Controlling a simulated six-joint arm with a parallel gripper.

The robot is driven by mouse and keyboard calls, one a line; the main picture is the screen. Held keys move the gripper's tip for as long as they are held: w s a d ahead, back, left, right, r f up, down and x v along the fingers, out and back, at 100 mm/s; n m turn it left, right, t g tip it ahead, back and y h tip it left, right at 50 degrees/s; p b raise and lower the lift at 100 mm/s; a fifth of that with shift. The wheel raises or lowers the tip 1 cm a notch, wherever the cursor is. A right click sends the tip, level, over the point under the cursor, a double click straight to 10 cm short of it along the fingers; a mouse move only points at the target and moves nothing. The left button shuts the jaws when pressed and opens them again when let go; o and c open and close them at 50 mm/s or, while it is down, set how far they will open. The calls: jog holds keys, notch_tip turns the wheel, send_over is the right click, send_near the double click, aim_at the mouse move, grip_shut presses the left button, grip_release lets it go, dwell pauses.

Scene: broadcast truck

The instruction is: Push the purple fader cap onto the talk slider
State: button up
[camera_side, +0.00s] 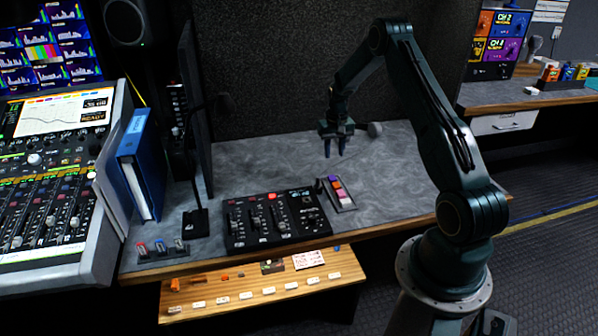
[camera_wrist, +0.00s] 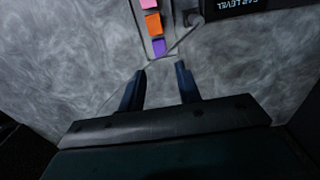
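My gripper (camera_side: 338,146) is open and empty above the grey desk top. The purple fader cap (camera_side: 334,179) lies at the far end of a small tray (camera_side: 349,206) holding a row of coloured caps. In the wrist view, the purple cap (camera_wrist: 158,46) is just ahead of the open fingers (camera_wrist: 160,88), between their lines and apart from them. The black fader panel (camera_side: 277,218), with several sliders, stands left of the tray. Its labels are too small to read, so I cannot tell which slider is talk.
A gooseneck microphone (camera_side: 195,222) and a blue binder (camera_side: 139,165) stand left of the panel. Small coloured switches (camera_side: 161,247) sit at the desk's front left. A wooden drawer (camera_side: 262,287) with small parts is open below. The desk behind the tray is clear.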

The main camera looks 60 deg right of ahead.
send_over(333, 178)
jog(key=shift+a+f, duration=0.15)
jog(key=shift+f, duration=2.55)
jog(key=shift+f, duration=2.6)
jog(key=c, duration=0.7)
